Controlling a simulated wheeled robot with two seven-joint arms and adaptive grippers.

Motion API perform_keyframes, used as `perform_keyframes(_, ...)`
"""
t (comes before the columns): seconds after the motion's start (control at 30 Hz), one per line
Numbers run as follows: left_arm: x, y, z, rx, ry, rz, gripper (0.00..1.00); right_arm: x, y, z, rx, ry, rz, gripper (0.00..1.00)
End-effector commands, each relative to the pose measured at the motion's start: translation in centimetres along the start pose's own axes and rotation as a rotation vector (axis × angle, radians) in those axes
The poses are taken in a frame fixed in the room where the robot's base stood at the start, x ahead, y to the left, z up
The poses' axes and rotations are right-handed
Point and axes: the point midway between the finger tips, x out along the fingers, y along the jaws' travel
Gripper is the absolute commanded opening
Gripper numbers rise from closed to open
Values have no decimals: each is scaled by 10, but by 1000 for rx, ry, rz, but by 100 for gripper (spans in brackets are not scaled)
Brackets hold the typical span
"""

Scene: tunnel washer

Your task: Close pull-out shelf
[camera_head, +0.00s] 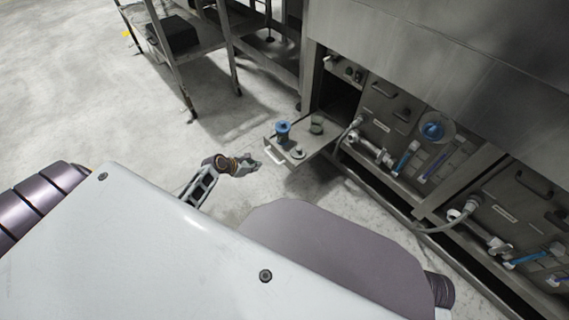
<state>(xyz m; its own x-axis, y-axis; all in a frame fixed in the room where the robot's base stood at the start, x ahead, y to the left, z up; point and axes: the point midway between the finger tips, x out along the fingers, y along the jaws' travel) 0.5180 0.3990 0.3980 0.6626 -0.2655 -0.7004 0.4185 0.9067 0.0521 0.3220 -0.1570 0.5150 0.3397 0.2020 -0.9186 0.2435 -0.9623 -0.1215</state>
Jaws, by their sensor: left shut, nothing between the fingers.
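The pull-out shelf (272,150) sticks out of an open bay low in the steel washer. A blue-topped container (282,129), a greenish glass-like cup (316,124) and a small round item (298,152) are on it. My left gripper (256,165) is shut and empty, just left of the shelf's outer front end. A small gap seems to lie between them, but I cannot tell whether they touch. My right gripper is not in view.
The washer's panel (400,120) with pipes, handles and blue-handled valves runs to the right of the shelf. A metal rack (185,55) holding a dark box (175,35) stands behind. The floor (90,110) to the left is clear.

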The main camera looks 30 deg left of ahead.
Motion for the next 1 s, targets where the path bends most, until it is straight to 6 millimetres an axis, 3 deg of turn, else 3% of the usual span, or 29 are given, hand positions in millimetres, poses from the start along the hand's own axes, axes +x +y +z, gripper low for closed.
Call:
perform_keyframes(0.63,1,4,9,-66,-28,-7,0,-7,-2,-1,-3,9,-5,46)
perform_keyframes(1.0,18,4,8,-66,-29,-7,0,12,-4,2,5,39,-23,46)
